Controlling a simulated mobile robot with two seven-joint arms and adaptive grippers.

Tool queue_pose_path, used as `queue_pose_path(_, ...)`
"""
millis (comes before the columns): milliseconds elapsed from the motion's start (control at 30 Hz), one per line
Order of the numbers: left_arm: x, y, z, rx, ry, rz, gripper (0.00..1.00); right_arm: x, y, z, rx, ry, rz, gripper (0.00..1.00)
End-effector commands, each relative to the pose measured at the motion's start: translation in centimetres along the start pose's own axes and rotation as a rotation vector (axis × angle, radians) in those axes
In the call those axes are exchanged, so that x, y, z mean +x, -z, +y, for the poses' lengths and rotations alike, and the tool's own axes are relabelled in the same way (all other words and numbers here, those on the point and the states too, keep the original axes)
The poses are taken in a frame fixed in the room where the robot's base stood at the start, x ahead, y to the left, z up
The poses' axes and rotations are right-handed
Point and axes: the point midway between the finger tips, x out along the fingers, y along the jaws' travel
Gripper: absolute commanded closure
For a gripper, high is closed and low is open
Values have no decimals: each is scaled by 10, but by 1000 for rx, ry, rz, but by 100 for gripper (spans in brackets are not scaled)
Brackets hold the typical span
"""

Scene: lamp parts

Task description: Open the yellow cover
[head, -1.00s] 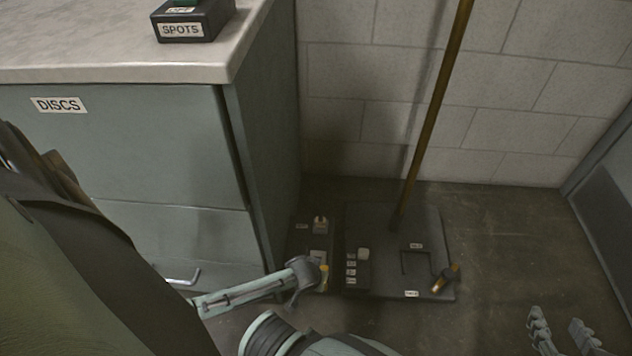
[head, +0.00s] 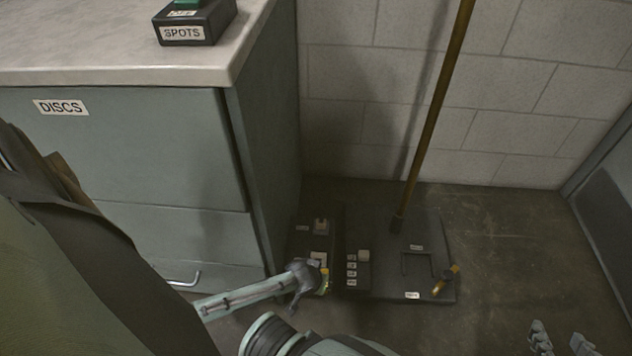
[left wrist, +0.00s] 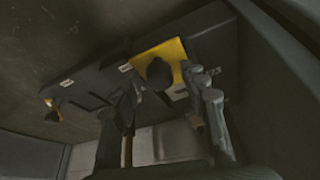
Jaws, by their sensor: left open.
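The yellow cover (head: 325,278) is a small patch beside my left gripper (head: 309,283) in the head view, low on the dark box next to the cabinet. In the left wrist view the yellow cover (left wrist: 179,56) is a flat plate with a dark round knob in front of it. My left gripper (left wrist: 168,95) is open, with one finger on either side of the knob. I cannot tell whether the fingers touch it. My right gripper (head: 561,342) is at the lower right edge of the head view, fingers apart and empty.
A small labelled block (head: 363,270) stands beside the dark box. The DISCS cabinet (head: 130,150) is close on the left. Floor to the right is clear.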

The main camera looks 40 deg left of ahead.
Motion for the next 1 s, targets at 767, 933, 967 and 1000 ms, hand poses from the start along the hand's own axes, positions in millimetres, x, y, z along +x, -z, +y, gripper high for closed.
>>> queue_pose_path(767, -89, 36, 0, 0, -1, -1, 56, 0, 0, 0, 0, 0, 0, 60)
queue_pose_path(933, -89, 36, 0, 0, -1, 0, 56, 0, 0, 0, 1, 0, 0, 60)
queue_pose_path(967, -89, 36, 0, 0, -1, 0, 56, 0, 0, 0, 1, 0, 0, 60)
queue_pose_path(1000, -89, 36, 0, 0, -1, 0, 56, 0, 0, 0, 1, 0, 0, 60)
